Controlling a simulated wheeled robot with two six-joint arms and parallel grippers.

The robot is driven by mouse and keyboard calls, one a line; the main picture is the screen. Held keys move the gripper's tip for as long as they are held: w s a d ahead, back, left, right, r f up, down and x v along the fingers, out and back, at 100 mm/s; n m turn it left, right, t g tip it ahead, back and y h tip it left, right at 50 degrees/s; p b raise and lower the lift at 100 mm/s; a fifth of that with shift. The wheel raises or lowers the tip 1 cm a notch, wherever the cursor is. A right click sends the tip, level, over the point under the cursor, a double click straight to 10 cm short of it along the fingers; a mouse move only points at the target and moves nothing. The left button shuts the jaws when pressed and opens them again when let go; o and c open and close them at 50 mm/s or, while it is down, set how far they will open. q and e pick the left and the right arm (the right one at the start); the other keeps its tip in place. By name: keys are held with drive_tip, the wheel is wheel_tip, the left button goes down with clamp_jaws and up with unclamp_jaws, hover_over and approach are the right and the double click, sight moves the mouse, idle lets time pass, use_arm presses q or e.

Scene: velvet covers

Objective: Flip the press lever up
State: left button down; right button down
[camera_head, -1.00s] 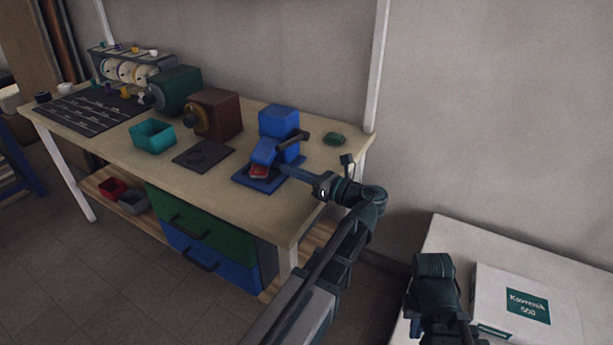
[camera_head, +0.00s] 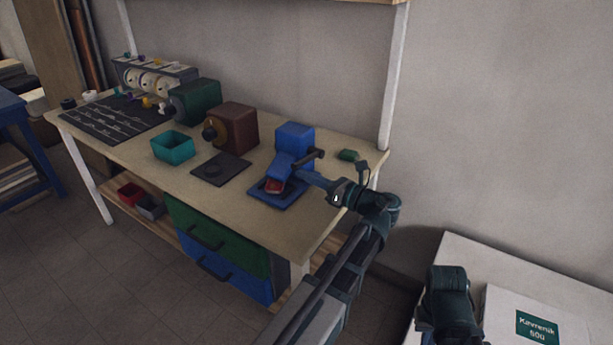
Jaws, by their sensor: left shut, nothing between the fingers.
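The blue press (camera_head: 294,138) stands near the right end of the workbench on a blue base plate (camera_head: 262,196). A small red piece (camera_head: 273,186) shows under its blue head. The dark press lever (camera_head: 306,157) sticks out to the right from the press and slopes slightly up. My left gripper (camera_head: 301,175) is shut and empty. Its fingers reach in from the right, just below the lever and beside the press head. I cannot tell whether they touch the lever. My right gripper is not clearly seen; part of that arm (camera_head: 446,300) shows at the lower right.
The workbench (camera_head: 235,205) also holds a dark pad (camera_head: 219,170), a brown machine (camera_head: 233,128), a teal bin (camera_head: 172,147) and a green machine (camera_head: 194,102). A small green item (camera_head: 348,155) lies right of the press. A labelled white box (camera_head: 535,315) stands at the lower right.

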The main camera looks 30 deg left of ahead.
use_arm(q)
drive_tip(key=shift+r+m+p, duration=0.3)
drive_tip(key=shift+r, duration=0.1)
drive_tip(key=w+r+m+p, duration=0.5)
drive_tip(key=r+p, duration=0.3)
drive_tip(key=p, duration=0.1)
drive_tip(key=shift+w+d+r, duration=0.2)
drive_tip(key=shift+w+r, duration=0.1)
drive_tip(key=shift+r, duration=0.1)
drive_tip(key=shift+w+r+t, duration=0.1)
drive_tip(key=shift+w+t, duration=0.05)
drive_tip(key=shift+t, duration=0.15)
idle(0.4)
